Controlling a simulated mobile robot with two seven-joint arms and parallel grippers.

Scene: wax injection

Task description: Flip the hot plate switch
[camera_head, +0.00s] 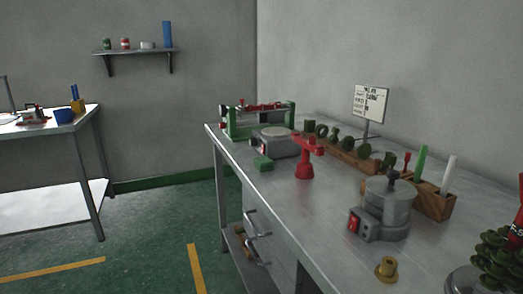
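A low grey appliance with a flat round top (275,142) stands toward the far end of the metal workbench and looks like the hot plate. A small red patch on its near left face may be its switch, too small to tell its position. Nearer, a grey round lidded pot on a base (388,208) carries a clear red switch (353,223) on its front left side. Neither of my grippers shows in the head view.
On the metal workbench (330,218) stand a red clamp-like stand (305,158), a green block (263,163), a green-framed device (259,119), a wooden rack (352,159), a brass piece (387,269) and a sign (370,103). Open green floor (150,235) lies left of the bench.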

